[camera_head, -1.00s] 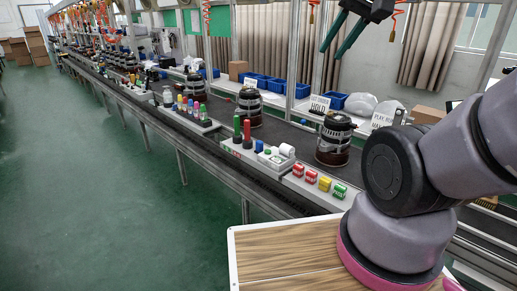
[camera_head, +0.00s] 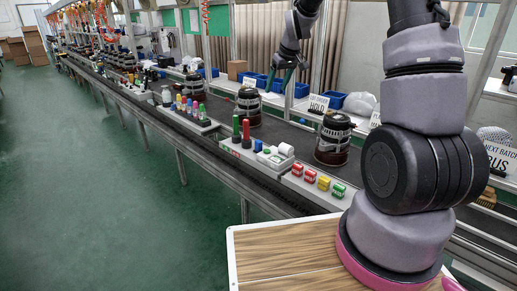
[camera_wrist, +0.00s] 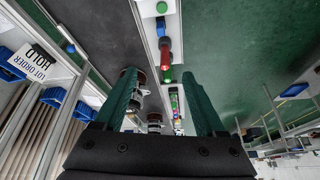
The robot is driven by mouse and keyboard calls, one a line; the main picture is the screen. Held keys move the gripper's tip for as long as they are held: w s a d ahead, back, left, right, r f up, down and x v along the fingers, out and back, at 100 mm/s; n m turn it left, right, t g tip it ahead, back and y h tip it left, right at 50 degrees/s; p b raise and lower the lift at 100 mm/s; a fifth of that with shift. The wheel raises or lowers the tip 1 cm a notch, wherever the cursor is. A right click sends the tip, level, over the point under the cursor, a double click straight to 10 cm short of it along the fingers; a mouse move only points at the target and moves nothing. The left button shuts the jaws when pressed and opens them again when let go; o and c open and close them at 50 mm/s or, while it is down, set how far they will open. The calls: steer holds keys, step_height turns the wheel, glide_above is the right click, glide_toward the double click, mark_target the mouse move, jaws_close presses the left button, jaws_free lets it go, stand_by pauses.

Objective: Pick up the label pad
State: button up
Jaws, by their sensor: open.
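I cannot tell for sure which item is the label pad. A small white unit (camera_head: 285,150) sits on the grey ledge at the front of the line. To its right lie small block-like pieces with pale markings: two red (camera_head: 303,173), one yellow (camera_head: 323,183) and one green (camera_head: 338,191). My gripper (camera_head: 279,86) has dark teal fingers and hangs over the far side of the belt, above and beyond these items. In the wrist view its fingers (camera_wrist: 160,78) are spread wide with nothing between them.
Alternators (camera_head: 333,140) stand on the dark belt, with another (camera_head: 249,105) further left. Green and red upright handles (camera_head: 241,131) and several coloured bottles (camera_head: 190,107) stand along the ledge. A wooden top (camera_head: 285,250) is in front.

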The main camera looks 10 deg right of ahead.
steer(key=n, duration=0.2)
glide_toward(260, 141)
steer(key=shift+n+g+y, duration=0.3)
steer(key=shift+n+g, duration=0.2)
steer(key=x, duration=0.7)
steer(key=shift+w+d, duration=0.2)
steer(key=shift+d, duration=0.2)
steer(key=x, duration=0.5)
steer(key=shift+w+a+f, duration=0.15)
steer(key=shift+a+f, duration=0.05)
jaws_close()
